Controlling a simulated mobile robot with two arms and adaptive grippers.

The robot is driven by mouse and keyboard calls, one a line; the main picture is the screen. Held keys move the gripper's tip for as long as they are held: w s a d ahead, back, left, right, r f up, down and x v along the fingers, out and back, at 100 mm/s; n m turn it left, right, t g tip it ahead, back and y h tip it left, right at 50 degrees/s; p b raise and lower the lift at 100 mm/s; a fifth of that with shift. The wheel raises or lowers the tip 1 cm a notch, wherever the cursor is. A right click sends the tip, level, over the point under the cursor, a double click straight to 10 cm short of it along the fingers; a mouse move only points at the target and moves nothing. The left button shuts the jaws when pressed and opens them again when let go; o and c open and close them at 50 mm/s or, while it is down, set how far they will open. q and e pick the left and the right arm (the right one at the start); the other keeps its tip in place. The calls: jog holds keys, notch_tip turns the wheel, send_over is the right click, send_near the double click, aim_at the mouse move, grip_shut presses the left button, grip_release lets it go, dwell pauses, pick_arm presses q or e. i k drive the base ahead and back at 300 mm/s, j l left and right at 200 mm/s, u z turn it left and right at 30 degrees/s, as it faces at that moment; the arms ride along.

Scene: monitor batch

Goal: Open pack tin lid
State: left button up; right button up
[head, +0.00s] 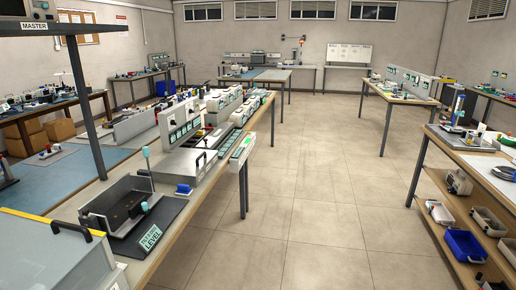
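Neither of my grippers shows in the head view. No thing in view is clearly marked as the pack tin. I cannot tell which of these, if either, is the pack tin.
A right-hand bench (470,155) has bins below, one blue (464,245). The tiled floor (305,190) between is clear.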

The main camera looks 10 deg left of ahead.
aim_at(189, 162)
jog(key=i+l+u, duration=0.15)
jog(key=i+u, duration=0.3)
jog(key=i, duration=0.15)
jog(key=i+l+u, duration=0.9)
jog(key=i, duration=0.2)
